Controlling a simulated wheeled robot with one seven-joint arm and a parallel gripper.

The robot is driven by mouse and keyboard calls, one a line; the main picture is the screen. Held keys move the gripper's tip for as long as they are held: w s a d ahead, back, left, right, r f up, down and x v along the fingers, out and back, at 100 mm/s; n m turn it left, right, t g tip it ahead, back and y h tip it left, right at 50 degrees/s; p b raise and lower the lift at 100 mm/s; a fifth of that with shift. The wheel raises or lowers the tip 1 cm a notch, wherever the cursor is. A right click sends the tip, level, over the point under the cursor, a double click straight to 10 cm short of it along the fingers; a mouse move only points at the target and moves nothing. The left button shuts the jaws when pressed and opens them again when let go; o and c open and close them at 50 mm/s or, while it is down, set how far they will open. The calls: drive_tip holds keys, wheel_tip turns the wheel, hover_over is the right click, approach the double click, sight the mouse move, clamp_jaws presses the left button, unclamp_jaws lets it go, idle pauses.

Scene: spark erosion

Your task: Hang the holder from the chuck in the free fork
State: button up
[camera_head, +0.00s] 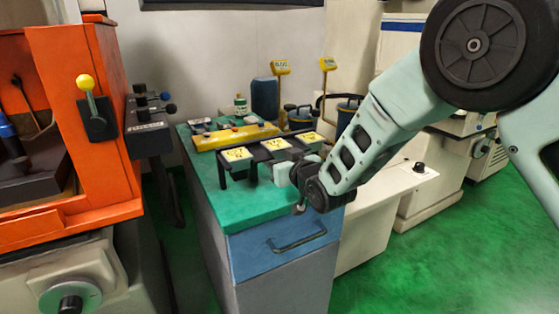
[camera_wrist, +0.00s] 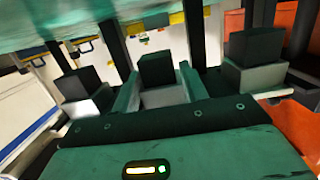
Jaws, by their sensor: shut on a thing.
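My gripper (camera_wrist: 160,92) is shut on the middle holder, a black block (camera_wrist: 156,70) on a pale grey body (camera_wrist: 165,97), with one green finger on each side. In the head view my gripper (camera_head: 290,178) is at the front of the dark rack (camera_head: 262,155) on the bench, partly hidden by my wrist. Similar holders stand on either side in the wrist view, at left (camera_wrist: 82,108) and at right (camera_wrist: 252,75). Dark uprights rise behind them. I cannot tell whether the held holder rests in a fork. The chuck is not clearly visible.
The green bench top (camera_head: 250,205) is bare in front. The orange machine (camera_head: 95,150) is at left.

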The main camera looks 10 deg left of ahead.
idle(0.6)
drive_tip(key=o, duration=1.8)
drive_tip(key=shift+f, duration=0.15)
drive_tip(key=shift+c, duration=0.2)
drive_tip(key=shift+s, duration=0.1)
drive_tip(key=f+b+v, duration=0.1)
drive_tip(key=b+v, duration=0.2)
drive_tip(key=v, duration=0.6)
drive_tip(key=shift+s+d+f, duration=0.2)
drive_tip(key=shift+s+d, duration=0.1)
drive_tip(key=shift+s, duration=0.05)
